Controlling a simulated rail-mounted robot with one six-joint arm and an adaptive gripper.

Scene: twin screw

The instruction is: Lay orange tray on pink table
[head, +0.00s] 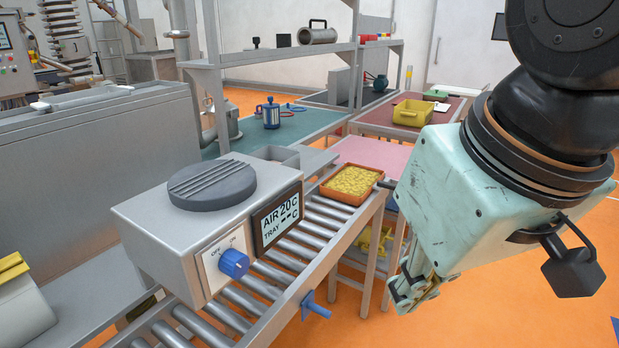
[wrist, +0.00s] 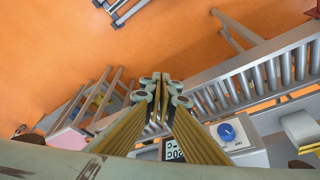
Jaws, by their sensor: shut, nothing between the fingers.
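The orange tray (head: 351,184) sits on the far end of the roller conveyor in the head view, filled with yellow pellet-like pieces. The pink table (head: 372,153) stands just beyond the tray; part of its top shows bare. A pink surface also shows at the lower left of the wrist view (wrist: 66,140). My gripper (head: 402,300) hangs to the right of the conveyor in the head view, apart from the tray. In the wrist view its fingers (wrist: 163,82) are together over the floor, with nothing between them.
The roller conveyor (head: 290,262) runs from front left toward the pink table, with a blue handle (head: 316,306) jutting from its side. A grey box with a display (head: 277,218) and a blue knob (head: 233,263) straddles it. A yellow bin (head: 412,112) stands farther back. Orange floor lies open at right.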

